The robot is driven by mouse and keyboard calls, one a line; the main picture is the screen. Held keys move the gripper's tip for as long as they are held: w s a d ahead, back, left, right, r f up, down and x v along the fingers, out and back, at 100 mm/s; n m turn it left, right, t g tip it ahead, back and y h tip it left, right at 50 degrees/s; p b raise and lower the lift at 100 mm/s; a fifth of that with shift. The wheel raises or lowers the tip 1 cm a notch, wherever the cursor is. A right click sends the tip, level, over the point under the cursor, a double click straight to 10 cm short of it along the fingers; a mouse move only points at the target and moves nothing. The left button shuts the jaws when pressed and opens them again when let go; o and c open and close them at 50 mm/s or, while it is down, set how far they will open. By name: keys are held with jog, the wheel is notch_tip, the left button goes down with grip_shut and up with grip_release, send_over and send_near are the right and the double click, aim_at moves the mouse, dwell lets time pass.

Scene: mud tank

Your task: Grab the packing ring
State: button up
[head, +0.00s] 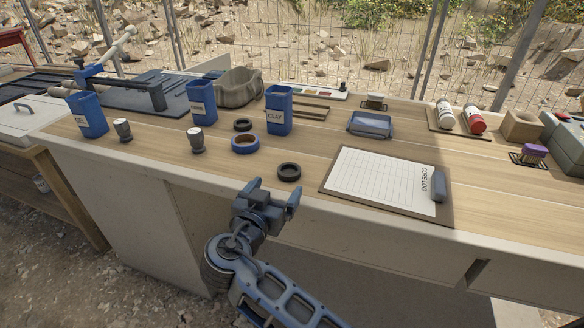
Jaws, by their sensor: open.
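Three rings lie flat on the wooden bench top. A thick black ring (289,172) is nearest the front edge. A blue ring (245,145), like a roll of tape, lies further back to the left, and a smaller black ring (242,125) lies behind it. I cannot tell from looks alone which one is the packing ring. My gripper (274,190) is open and empty at the bench's front edge, its fingers pointing up the picture. The near black ring appears just beyond its right fingertip, apart from it.
A blue CLAY bin (279,110) stands behind the rings, with more blue bins to the left. Two small grey-topped weights (197,140) stand left of the rings. A clipboard (386,183) with a dark marker lies to the right. Bench space between the near ring and clipboard is bare.

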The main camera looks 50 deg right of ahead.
aim_at(281, 192)
jog(key=shift+x, duration=1.8)
jog(key=p+x, duration=0.1)
jog(key=x, duration=0.4)
jog(key=shift+w+p, duration=0.1)
jog(key=shift+p, duration=0.25)
jog(key=c, duration=1.1)
